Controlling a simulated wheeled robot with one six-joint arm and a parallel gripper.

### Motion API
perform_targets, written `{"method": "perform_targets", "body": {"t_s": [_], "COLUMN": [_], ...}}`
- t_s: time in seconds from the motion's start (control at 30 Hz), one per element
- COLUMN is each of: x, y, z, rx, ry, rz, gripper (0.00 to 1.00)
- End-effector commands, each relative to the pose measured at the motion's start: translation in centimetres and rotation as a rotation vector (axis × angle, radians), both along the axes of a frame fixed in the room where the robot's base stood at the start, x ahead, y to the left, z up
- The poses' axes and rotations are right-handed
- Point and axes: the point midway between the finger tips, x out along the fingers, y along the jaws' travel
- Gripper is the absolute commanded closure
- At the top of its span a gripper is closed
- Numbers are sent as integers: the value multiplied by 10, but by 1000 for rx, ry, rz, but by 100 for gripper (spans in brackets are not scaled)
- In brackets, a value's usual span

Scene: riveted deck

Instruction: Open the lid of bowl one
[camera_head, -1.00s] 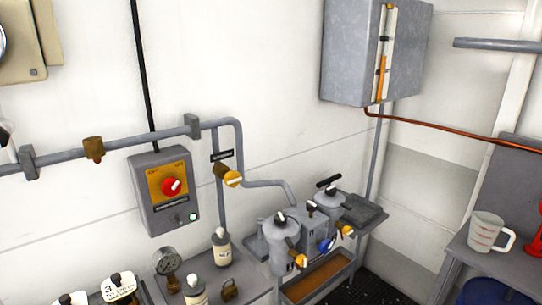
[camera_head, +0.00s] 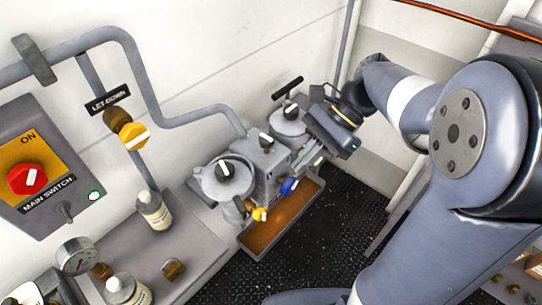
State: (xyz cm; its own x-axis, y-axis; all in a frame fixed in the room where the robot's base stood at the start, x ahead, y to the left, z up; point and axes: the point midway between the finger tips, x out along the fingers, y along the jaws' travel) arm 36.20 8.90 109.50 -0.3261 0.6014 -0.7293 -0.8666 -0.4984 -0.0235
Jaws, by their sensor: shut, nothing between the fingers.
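Two grey lidded bowls stand side by side on a wall-mounted unit in the head view; I cannot read which is bowl one. My gripper (camera_head: 304,163) reaches in from the right, pointing down and left, in front of the right bowl. Its fingers look shut and empty, just above a blue lever (camera_head: 289,186).
A yellow-handled tap (camera_head: 258,214) sits below the left bowl, over a brown-bottomed tray (camera_head: 278,229). A yellow let-down valve (camera_head: 133,135) and the main switch box (camera_head: 28,165) are on the left. Bottles (camera_head: 154,211) and a gauge (camera_head: 77,252) stand on the left bench.

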Motion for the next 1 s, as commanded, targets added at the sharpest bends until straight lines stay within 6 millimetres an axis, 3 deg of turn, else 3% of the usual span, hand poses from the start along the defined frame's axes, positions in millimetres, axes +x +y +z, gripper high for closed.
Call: {"method": "perform_targets", "body": {"t_s": [0.27, 0.67, 1.0], "x": [-1, -30, -47], "y": [12, 63, 95], "z": [-8, -67, -67], "rx": [19, 18, 16], "ry": [46, 45, 39], "rz": [-18, -16, -18], "gripper": [100, 100, 100]}}
